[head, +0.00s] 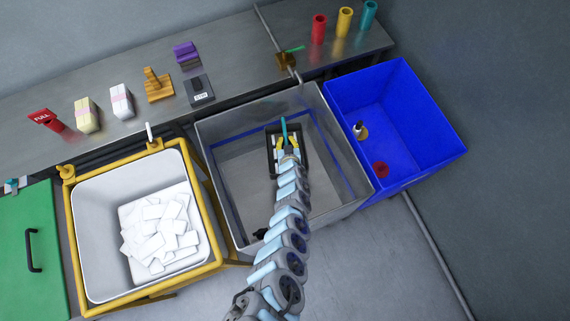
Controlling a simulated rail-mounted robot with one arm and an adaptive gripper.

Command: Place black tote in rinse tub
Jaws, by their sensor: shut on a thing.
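The rinse tub appears to be the grey metal tub (230,190) in the middle, with a blue line around its inner wall. The black tote (269,151) is a small dark rectangular box seen from above, within the tub's outline toward its back wall. My gripper and arm cover part of the tote. I cannot tell whether the tote touches the tub floor or hangs above it.
A yellow-framed white bin (90,240) with white pieces stands left, beside a green lid (25,260). A blue bin (415,120) stands right. The bench (225,60) behind holds several small items. A small black object (261,234) is at the tub's front.

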